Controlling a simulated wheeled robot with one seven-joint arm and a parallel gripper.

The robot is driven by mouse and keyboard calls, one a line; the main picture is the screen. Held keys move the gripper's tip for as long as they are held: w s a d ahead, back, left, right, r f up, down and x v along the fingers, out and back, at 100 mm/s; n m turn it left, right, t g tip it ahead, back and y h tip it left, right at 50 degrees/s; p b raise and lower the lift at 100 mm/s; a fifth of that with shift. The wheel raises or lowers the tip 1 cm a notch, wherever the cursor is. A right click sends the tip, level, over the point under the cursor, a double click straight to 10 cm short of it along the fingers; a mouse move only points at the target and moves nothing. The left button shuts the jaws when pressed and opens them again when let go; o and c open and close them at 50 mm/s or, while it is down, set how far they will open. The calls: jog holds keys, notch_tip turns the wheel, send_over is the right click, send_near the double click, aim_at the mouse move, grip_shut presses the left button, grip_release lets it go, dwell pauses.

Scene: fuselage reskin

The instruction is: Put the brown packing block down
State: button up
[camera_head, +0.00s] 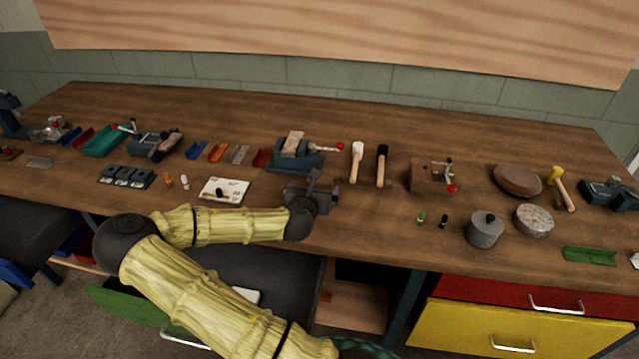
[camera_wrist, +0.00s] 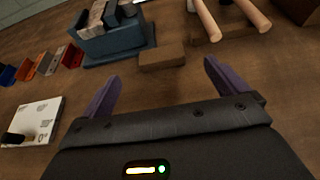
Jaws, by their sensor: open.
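The brown packing block (camera_wrist: 162,54) lies on the workbench in the wrist view, just in front of the blue vise's base and close against it. My gripper (camera_wrist: 160,76) is open, its two purple fingers spread apart with nothing between them. The block sits beyond the fingertips, in line with the gap. In the head view my gripper (camera_head: 312,194) is low over the bench in front of the vise (camera_head: 296,160), and I cannot make out the block there. The vise holds a light wooden piece (camera_head: 292,144).
Two mallets (camera_head: 357,162) lie right of the vise, their handles over a brown rest in the wrist view (camera_wrist: 205,38). A white card (camera_head: 224,190) with a dark piece lies left of my gripper. An open green drawer (camera_head: 130,310) is below.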

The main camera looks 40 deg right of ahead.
aim_at(320, 181)
jog(key=shift+x, duration=1.25)
jog(key=shift+w+d+f, duration=0.1)
jog(key=shift+w, duration=0.1)
jog(key=x, duration=0.4)
jog(key=shift+w+d+f+p, duration=0.1)
jog(key=shift+f+p, duration=0.2)
jog(key=shift+p, duration=0.05)
jog(key=shift+w+d+f, duration=0.1)
jog(key=shift+w+d, duration=0.05)
jog(key=shift+d, duration=0.1)
jog(key=c, duration=1.1)
jog(key=shift+c, duration=0.2)
